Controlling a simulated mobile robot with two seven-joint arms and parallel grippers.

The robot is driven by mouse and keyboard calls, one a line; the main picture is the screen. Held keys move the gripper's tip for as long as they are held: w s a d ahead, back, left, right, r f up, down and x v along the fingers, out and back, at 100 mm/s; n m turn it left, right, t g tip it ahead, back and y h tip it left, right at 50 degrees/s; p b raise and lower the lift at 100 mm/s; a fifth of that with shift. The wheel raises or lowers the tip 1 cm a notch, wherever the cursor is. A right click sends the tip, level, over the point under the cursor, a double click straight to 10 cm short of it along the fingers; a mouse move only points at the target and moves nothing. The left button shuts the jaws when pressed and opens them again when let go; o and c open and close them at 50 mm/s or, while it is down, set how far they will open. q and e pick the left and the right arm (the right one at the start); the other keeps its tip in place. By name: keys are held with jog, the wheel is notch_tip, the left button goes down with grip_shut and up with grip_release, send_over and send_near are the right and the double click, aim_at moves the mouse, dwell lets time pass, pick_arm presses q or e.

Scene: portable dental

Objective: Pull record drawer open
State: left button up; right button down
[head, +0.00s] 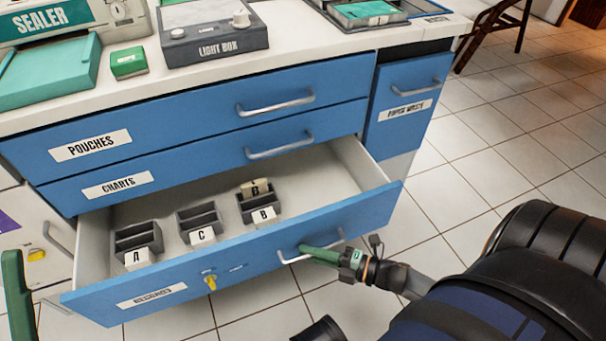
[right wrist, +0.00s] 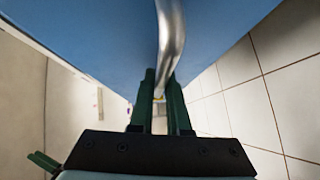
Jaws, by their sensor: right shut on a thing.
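The record drawer (head: 345,222) is the lowest blue drawer and stands pulled well out, with its light interior showing. Its front label is hard to read. My right gripper (head: 308,250) is shut on the drawer's metal handle (head: 285,259). In the right wrist view the green fingers (right wrist: 160,100) sit on both sides of the handle bar (right wrist: 171,40), close to the blue front. A green finger of my left gripper (head: 17,295) shows at the left edge, away from the drawer; its opening cannot be judged.
In the drawer stand small grey holders marked A (head: 152,236), C (head: 186,220) and B (head: 243,205). A yellow key (head: 211,282) is in the drawer front. The charts drawer (head: 200,163) and pouches drawer (head: 190,112) above are closed. Tiled floor (head: 480,160) is open to the right.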

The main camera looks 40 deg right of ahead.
pick_arm(q)
jog(key=w+y+p, duration=0.1)
jog(key=n+y+p, duration=0.1)
jog(key=shift+w+a+y, duration=0.2)
jog(key=shift+w+y, duration=0.1)
jog(key=shift+w, duration=0.05)
pick_arm(e)
jog(key=s+a, duration=0.2)
jog(key=s, duration=0.8)
jog(key=shift+s+a, duration=0.15)
jog(key=shift+a, duration=0.05)
pick_arm(q)
jog(key=shift+r+t, duration=0.1)
jog(key=shift+t, duration=0.2)
jog(key=shift+s+r, duration=0.1)
pick_arm(e)
jog(key=c, duration=0.9)
grip_release()
pick_arm(q)
jog(key=w+f+n+g+y+p, duration=0.1)
jog(key=w+f+n+y, duration=0.2)
jog(key=f, duration=0.2)
jog(key=shift+w+a+y, duration=0.2)
jog(key=shift+a+y, duration=0.1)
pick_arm(e)
jog(key=v, duration=1.2)
jog(key=shift+s+d+r, duration=0.1)
jog(key=shift+s+d, duration=0.1)
